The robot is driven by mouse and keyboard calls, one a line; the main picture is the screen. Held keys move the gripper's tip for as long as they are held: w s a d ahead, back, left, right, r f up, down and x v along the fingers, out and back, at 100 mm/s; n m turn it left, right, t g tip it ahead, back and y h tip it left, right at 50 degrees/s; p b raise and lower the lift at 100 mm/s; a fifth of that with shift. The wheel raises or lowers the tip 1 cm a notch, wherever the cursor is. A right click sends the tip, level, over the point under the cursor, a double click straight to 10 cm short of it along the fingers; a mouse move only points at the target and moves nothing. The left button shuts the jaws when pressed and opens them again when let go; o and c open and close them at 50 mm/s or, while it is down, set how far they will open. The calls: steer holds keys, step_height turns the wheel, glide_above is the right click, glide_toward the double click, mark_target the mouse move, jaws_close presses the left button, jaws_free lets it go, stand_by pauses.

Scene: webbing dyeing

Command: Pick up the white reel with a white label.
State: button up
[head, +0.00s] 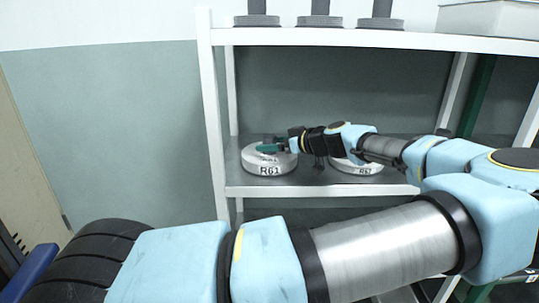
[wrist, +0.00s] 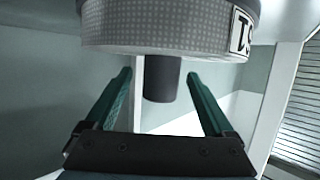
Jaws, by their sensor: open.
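A white reel (head: 269,164) marked R61 sits on the left of the middle shelf. A second pale reel (head: 357,168) sits to its right, its marking partly hidden by my arm. My gripper (head: 270,147), with green fingers, is open over the top of the left reel. In the wrist view a pale grey, dotted reel side (wrist: 165,28) fills the top, with a white, black-marked label (wrist: 241,32) at its right. A dark post (wrist: 162,82) juts from this reel and shows between the open fingers (wrist: 159,76), with gaps on both sides.
The white shelf rack has an upright (head: 212,120) just left of the left reel. The upper shelf (head: 370,40) lies above my gripper, bearing several grey posts on discs (head: 320,20) and a white box (head: 490,19). Bare middle shelf (head: 312,178) shows between the two reels.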

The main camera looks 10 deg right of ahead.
mark_target(264, 143)
steer(key=x, duration=0.1)
steer(key=p+x, duration=0.1)
steer(key=x, duration=0.1)
steer(key=shift+w+a+r+p, duration=0.1)
steer(key=shift+w+a+p, duration=0.25)
steer(key=shift+p, duration=0.05)
steer(key=shift+w+a+f, duration=0.15)
steer(key=shift+w+f, duration=0.1)
steer(key=shift+w, duration=0.05)
jaws_close()
stand_by(0.4)
